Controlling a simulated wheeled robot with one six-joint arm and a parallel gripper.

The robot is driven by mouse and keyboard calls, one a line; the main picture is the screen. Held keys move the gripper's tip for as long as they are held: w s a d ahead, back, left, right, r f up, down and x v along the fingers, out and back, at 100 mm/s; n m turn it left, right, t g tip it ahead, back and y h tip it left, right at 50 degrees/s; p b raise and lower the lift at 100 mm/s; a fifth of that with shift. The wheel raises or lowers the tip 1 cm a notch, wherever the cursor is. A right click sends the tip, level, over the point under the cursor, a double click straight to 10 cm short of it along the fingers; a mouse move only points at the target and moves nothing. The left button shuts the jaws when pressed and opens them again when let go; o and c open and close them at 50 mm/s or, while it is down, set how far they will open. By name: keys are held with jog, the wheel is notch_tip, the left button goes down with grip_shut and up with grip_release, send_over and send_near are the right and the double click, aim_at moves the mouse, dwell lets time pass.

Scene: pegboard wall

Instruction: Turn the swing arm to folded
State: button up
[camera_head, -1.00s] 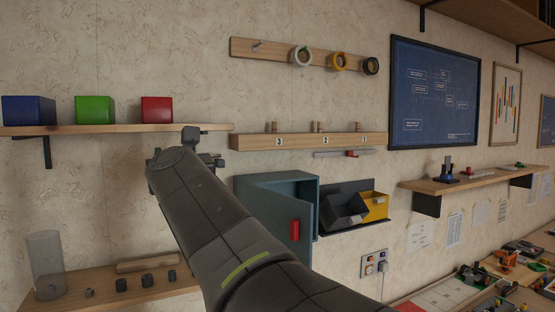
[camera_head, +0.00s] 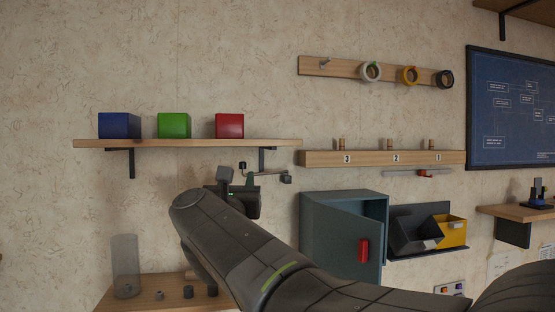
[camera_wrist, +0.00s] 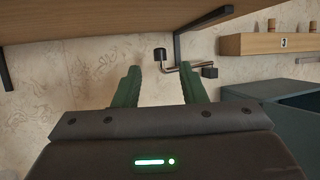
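The swing arm is a thin metal rod with a black knob and a dark wall mount. In the wrist view the swing arm (camera_wrist: 184,68) lies ahead, just below the shelf, with the knob at its left end and the mount at its right. In the head view the swing arm (camera_head: 266,173) shows just above and beyond my gripper (camera_head: 238,180), partly covered by it. In the wrist view my gripper (camera_wrist: 161,88) is open and empty. Its two green fingers stand apart, with the knob beyond the gap and the mount beyond the right finger.
A shelf (camera_head: 190,143) with blue, green and red blocks is above; its black bracket (camera_wrist: 203,17) is close to the swing arm. A blue-grey cabinet (camera_head: 328,225) with a red handle stands to the right. Below left is a lower shelf (camera_head: 165,300) with a clear cylinder.

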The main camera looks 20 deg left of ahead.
aim_at(242, 167)
jog(key=p+x, duration=0.2)
jog(key=x, duration=0.5)
jog(key=shift+w+a+r, duration=0.1)
jog(key=shift+w, duration=0.15)
grip_shut()
